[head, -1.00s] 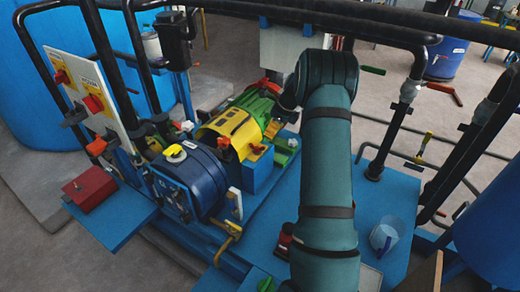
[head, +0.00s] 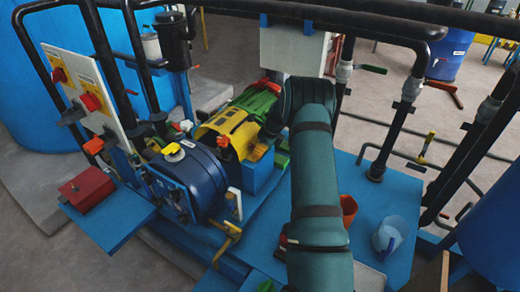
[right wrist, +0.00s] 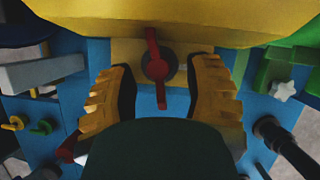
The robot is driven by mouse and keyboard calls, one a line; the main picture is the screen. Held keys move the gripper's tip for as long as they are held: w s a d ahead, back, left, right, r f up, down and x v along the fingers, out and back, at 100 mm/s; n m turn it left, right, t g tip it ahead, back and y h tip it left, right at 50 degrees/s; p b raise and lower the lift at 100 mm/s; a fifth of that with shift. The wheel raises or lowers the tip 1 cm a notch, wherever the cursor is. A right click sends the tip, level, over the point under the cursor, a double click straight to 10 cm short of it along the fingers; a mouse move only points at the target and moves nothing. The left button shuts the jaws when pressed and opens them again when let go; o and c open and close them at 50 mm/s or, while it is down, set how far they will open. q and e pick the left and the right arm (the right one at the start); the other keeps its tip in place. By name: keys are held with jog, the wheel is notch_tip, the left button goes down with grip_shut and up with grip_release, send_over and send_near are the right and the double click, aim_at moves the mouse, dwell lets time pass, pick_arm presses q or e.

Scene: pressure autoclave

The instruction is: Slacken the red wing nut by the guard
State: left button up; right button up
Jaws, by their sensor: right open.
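The red wing nut (right wrist: 158,67) shows in the right wrist view, upright on a yellow plate just below the yellow guard (right wrist: 170,20). My right gripper (right wrist: 162,64) is open, with one yellow finger on each side of the nut. A gap shows between each finger and the nut, and I cannot tell the depth between them. In the head view the guard (head: 228,128) is the yellow cover by the green motor. My right gripper (head: 256,152) is beside it, mostly hidden by my arm. My left gripper is not in view.
A blue tank (head: 187,183) stands left of the guard. A red box (head: 87,188) sits on a blue shelf at the left. A clear jug (head: 389,236) and an orange cup (head: 348,207) stand on the blue deck at the right. Black pipes cross above and at the right.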

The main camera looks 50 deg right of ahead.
jog(key=shift+o, duration=0.2)
grip_shut()
jog(key=shift+n+p, duration=0.3)
jog(key=shift+n, duration=0.2)
jog(key=shift+c, duration=0.2)
grip_release()
jog(key=shift+f, duration=0.1)
